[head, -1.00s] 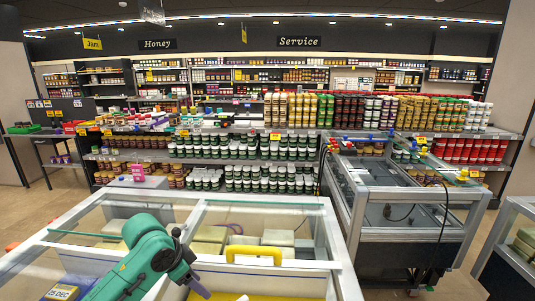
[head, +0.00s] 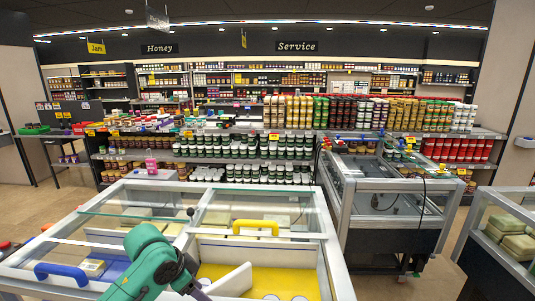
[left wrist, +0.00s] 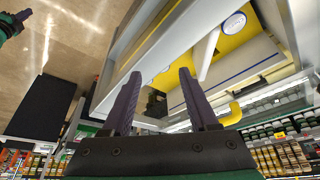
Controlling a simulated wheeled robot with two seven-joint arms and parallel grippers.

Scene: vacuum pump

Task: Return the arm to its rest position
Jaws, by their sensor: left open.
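My left arm (head: 150,262) is green and reaches in from the bottom over the near white-framed chest with glass lids (head: 335,270). In the left wrist view, my left gripper (left wrist: 158,72) has its two purple fingers spread apart with nothing between them. The chest's white edge and yellow interior lie beyond the fingers. In the head view the fingers are mostly cut off at the bottom edge. A green piece with a dark purple tip (left wrist: 12,24) shows at the upper left corner of the left wrist view, likely part of my right arm; its jaws cannot be made out.
The chest has a yellow handle (head: 255,228) and a blue handle (head: 62,274). A second glass-topped chest (head: 385,215) stands to the right, and another (head: 510,235) at the right edge. Shelves of jars (head: 250,150) stand behind. Floor shows between the right-hand chests.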

